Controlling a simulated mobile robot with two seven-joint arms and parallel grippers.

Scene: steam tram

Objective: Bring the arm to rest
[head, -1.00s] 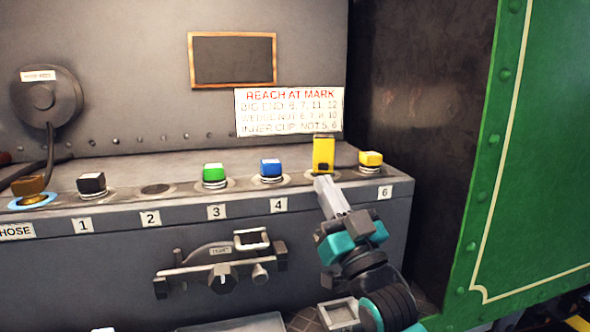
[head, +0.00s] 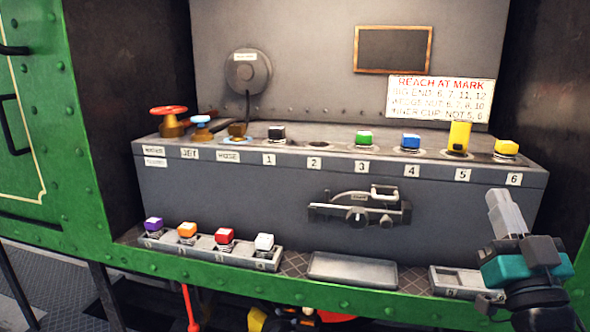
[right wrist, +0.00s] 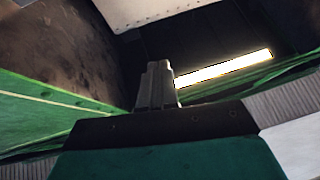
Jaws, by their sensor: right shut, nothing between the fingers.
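My right gripper (head: 503,208) stands at the lower right of the head view, fingers pointing up, shut with nothing held. It is in front of the grey bench's right end and apart from the yellow block (head: 459,138) at label 5. In the right wrist view the closed fingers (right wrist: 156,84) point up toward a dark space with a bright light strip. My right forearm runs down out of the picture. My left gripper is not in view.
The grey bench (head: 230,190) carries black, green, blue and yellow capped pieces. A lower rack (head: 210,250) holds purple, orange, red and white ones. An empty tray (head: 352,270) lies on the ledge. A lever bracket (head: 358,208) juts from the bench front.

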